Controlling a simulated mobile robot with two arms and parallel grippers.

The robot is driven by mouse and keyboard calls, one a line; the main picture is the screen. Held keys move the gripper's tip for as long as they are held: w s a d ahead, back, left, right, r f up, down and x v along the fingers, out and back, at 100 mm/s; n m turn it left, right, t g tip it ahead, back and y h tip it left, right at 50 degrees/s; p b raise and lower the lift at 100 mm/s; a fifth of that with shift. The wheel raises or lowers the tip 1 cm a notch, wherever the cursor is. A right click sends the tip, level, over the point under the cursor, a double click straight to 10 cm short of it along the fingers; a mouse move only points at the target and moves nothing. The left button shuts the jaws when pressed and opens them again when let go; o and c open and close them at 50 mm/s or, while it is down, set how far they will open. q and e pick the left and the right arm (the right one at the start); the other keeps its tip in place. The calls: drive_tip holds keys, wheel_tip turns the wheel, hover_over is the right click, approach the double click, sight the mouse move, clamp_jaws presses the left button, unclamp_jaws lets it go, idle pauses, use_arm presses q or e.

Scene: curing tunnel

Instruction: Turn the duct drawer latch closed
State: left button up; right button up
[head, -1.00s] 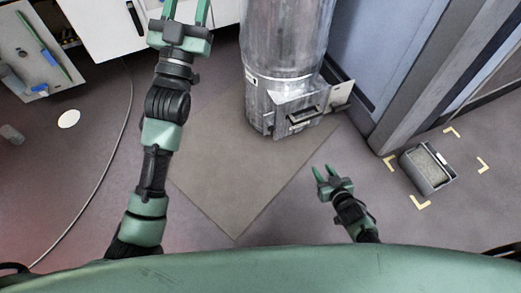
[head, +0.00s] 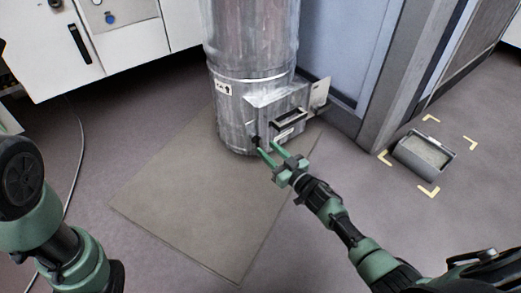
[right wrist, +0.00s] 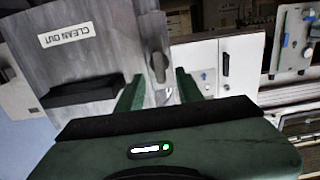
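The duct (head: 250,45) is a grey metal column with a box-like drawer housing low on its side. The drawer (head: 291,119) has a dark handle; in the right wrist view the handle (right wrist: 85,90) sits near a "CLEAN OUT" label (right wrist: 78,30). The latch (right wrist: 158,66) is a small dark grey lever, looking roughly upright in the right wrist view. My right gripper (head: 267,148) is open and empty just in front of the housing. In the right wrist view its fingers (right wrist: 158,92) stand either side of the latch's line; contact cannot be told. My left gripper is out of view.
A pale plate (head: 320,92) sticks out beside the drawer housing. A grey bin (head: 425,154) with grainy contents stands on the floor between yellow corner marks. A flat mat (head: 190,215) lies before the duct. White cabinets (head: 125,30) stand at the back left.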

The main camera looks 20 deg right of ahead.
sight(261, 143)
drive_tip(key=shift+b+x, duration=0.85)
drive_tip(key=shift+x, duration=1.15)
clamp_jaws()
